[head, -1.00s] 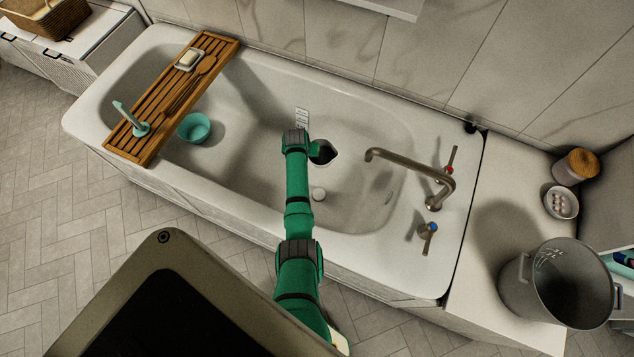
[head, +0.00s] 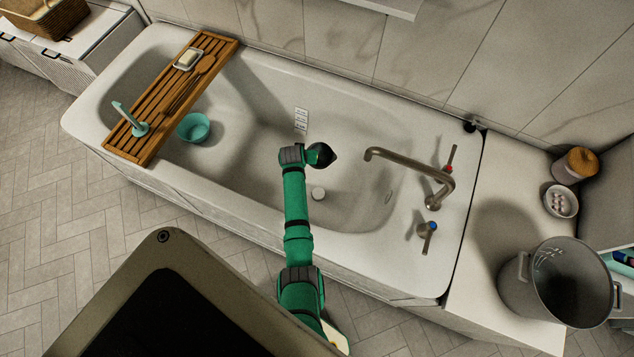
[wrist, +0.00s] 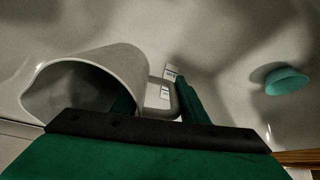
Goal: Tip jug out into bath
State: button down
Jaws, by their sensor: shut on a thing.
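The pale grey jug (wrist: 100,62) shows in the wrist view, tilted on its side with its wide mouth facing left. My gripper (wrist: 153,92) is shut on the jug's handle, which sits between its green fingers. One finger is partly hidden by the jug. In the head view, a dark pointed shape at the arm's end appears to be the jug's shaded mouth (head: 322,156); the pale body barely stands out. The jug is over the inside of the white bath (head: 240,215). No water is visible coming out.
A wooden rack (head: 185,85) crosses the bath's left end, with a teal bowl (head: 194,127) beside it in the bath. A tap (head: 410,165) overhangs the right end. A large metal pot (head: 555,285) stands on the right ledge.

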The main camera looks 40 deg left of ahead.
dwell(0.3)
jog(key=shift+s+d+r+t+y, duration=0.15)
jog(key=shift+r+t+y, duration=0.1)
jog(key=shift+r+t, duration=0.25)
jog(key=shift+s+r+t+y, duration=0.15)
jog(key=shift+r+t+y, duration=0.15)
jog(key=shift+t, duration=0.2)
jog(key=shift+r+t+y, duration=0.55)
jog(key=shift+r+t, duration=0.4)
jog(key=shift+t, duration=0.15)
jog(key=shift+r+t+y, duration=0.5)
jog(key=shift+r+t, duration=0.35)
jog(key=shift+t, duration=0.05)
